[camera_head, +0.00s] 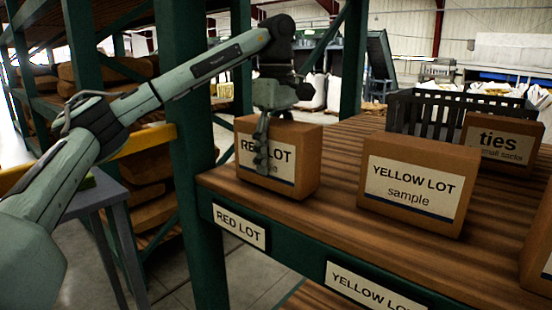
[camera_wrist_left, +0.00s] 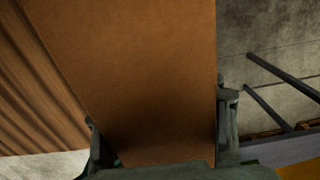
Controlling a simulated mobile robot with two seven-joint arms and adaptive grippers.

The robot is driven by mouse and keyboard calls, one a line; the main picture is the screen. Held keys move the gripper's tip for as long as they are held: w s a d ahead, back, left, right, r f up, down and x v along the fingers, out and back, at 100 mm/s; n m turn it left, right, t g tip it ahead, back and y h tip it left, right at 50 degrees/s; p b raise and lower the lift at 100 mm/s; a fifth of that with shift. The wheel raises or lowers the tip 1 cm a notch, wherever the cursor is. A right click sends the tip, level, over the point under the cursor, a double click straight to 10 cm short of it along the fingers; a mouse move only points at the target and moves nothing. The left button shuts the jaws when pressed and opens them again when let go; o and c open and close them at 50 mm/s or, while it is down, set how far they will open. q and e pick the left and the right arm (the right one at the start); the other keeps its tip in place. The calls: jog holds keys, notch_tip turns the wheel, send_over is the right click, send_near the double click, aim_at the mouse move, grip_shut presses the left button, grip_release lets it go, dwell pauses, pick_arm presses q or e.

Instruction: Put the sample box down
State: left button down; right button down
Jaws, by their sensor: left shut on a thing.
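The sample box is a brown carton (camera_head: 306,161) labelled RED LOT, at the left end of the wooden shelf (camera_head: 330,219). It looks upright and sits over the shelf's left end, above the RED LOT tag (camera_head: 239,226); I cannot tell whether its underside touches the boards. My left gripper (camera_head: 262,150) is shut on this box, with a finger across the front label. In the left wrist view the box (camera_wrist_left: 150,70) fills the middle between the two fingers (camera_wrist_left: 160,150). My right gripper is not in view.
A YELLOW LOT sample box (camera_head: 415,185) stands to the right on the shelf, above its tag (camera_head: 370,289). A ties box (camera_head: 512,139) and a dark crate (camera_head: 432,112) are behind it. A green post (camera_head: 190,150) rises close left of the held box. Bare boards lie between the two boxes.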

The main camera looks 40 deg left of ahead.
aim_at(277, 122)
pick_arm(q)
jog(key=shift+f, duration=0.15)
jog(key=shift+c, duration=2.2)
grip_release()
jog(key=shift+f, duration=0.15)
notch_tip(277, 122, up, 12)
jog(key=shift+r, duration=0.1)
